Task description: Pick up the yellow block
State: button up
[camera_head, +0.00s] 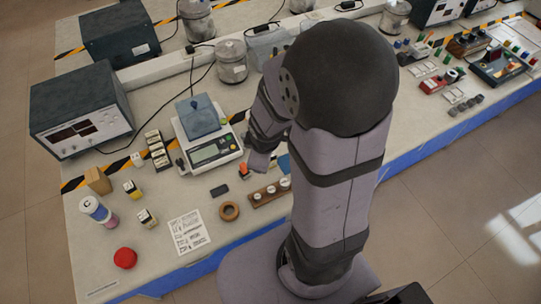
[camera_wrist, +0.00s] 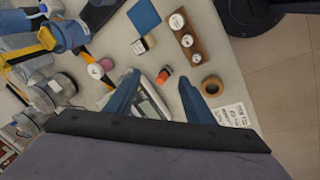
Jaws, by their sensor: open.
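No plain yellow block is clear. In the wrist view a small block with yellow, dark and pale faces (camera_wrist: 148,42) lies beside a blue square (camera_wrist: 143,16), beyond my fingertips; my arm seems to hide it in the head view. In the head view two small yellow-marked blocks stand at the left, one farther (camera_head: 132,189) and one nearer (camera_head: 147,218). A tan block (camera_head: 98,180) is behind them. My gripper (camera_wrist: 160,80) is open and empty, its fingers on either side of a small orange-and-black item (camera_wrist: 165,74) in the picture. Its height above the table is unclear.
A balance (camera_head: 212,150) stands close to my gripper. A brown weight holder (camera_head: 270,192), a ring (camera_head: 229,211) and a printed sheet (camera_head: 188,232) lie nearby. Equipment boxes (camera_head: 82,105) stand behind.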

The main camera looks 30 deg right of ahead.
jog(key=s+a+r+m+g+y+p, duration=0.1)
jog(key=s+a+r+m+g+p, duration=0.3)
jog(key=s+r+m, duration=0.55)
jog(key=w+d+f+n+g+h+b, duration=0.2)
jog(key=w+f+n+h+b, duration=0.3)
jog(key=f+n+b, duration=0.55)
jog(key=w+f+n+h+b, duration=0.2)
jog(key=w+f+b, duration=0.1)
jog(key=b, duration=0.2)
jog(key=w+f+n+h+b, duration=0.1)
jog(key=w+f+h+b, duration=0.2)
jog(key=b, duration=0.3)
jog(key=w+f+n+h+b, duration=0.2)
jog(key=w+f+b, duration=0.2)
jog(key=w+b, duration=0.1)
jog(key=shift+w+d+f+n+t+h+b, duration=0.1)
jog(key=shift+d+n+t+h+b, duration=0.2)
jog(key=shift+d+t, duration=0.1)
jog(key=shift+w+a+f+n+t+h+b, duration=0.1)
jog(key=shift+w+a+n+t+h+b, duration=0.25)
jog(key=shift+w+h+b, duration=0.3)
jog(key=shift+d+f, duration=0.15)
jog(key=shift+d, duration=0.5)
jog(key=shift+y, duration=0.25)
jog(key=shift+p+x, duration=0.7)
jog(key=shift+x, duration=2.3)
jog(key=shift+s+f, duration=0.1)
jog(key=shift+f, duration=0.05)
jog(key=c, duration=1.2)
